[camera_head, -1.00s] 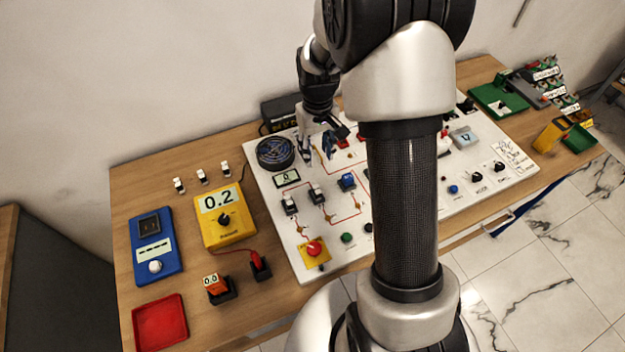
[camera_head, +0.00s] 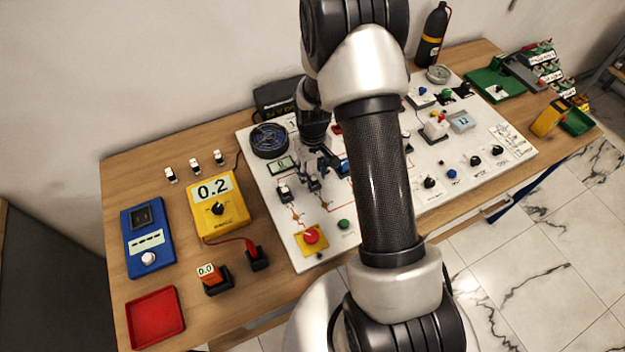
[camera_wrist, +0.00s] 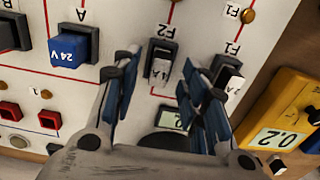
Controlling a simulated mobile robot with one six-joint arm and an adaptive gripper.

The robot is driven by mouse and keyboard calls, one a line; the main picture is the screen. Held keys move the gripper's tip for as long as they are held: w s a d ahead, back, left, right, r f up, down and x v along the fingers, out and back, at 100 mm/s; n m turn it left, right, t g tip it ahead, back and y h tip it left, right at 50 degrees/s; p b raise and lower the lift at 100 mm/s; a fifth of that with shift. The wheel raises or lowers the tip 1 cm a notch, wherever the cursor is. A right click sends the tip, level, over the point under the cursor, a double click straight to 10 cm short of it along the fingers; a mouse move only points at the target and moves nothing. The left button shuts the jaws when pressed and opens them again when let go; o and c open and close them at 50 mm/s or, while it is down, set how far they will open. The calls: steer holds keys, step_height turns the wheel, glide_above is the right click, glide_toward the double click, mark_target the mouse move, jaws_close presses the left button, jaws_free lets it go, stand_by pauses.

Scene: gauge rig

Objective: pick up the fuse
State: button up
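Two fuses sit in black holders on the white panel. In the wrist view, the fuse at F2 (camera_wrist: 160,70) is white and grey and lies between my fingertips in the picture. The fuse at F1 (camera_wrist: 229,78) is just right of my right finger; in the head view it stands on the panel (camera_head: 284,193). My gripper (camera_wrist: 167,74) is open, its blue-padded fingers spread on either side of the F2 holder; I cannot tell whether they touch it. In the head view my gripper (camera_head: 322,172) is low over the panel and partly hides that fuse.
A blue 24 V block (camera_wrist: 72,45) stands beside the F2 holder. Three small white-topped pieces (camera_head: 195,166) stand on the table near the yellow meter (camera_head: 218,205). A red tray (camera_head: 156,318) is at front left. A round black fan (camera_head: 269,141) is behind the fuses.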

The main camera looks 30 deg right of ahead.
steer(key=shift+f, duration=0.95)
steer(key=shift+r, duration=0.1)
jaws_close()
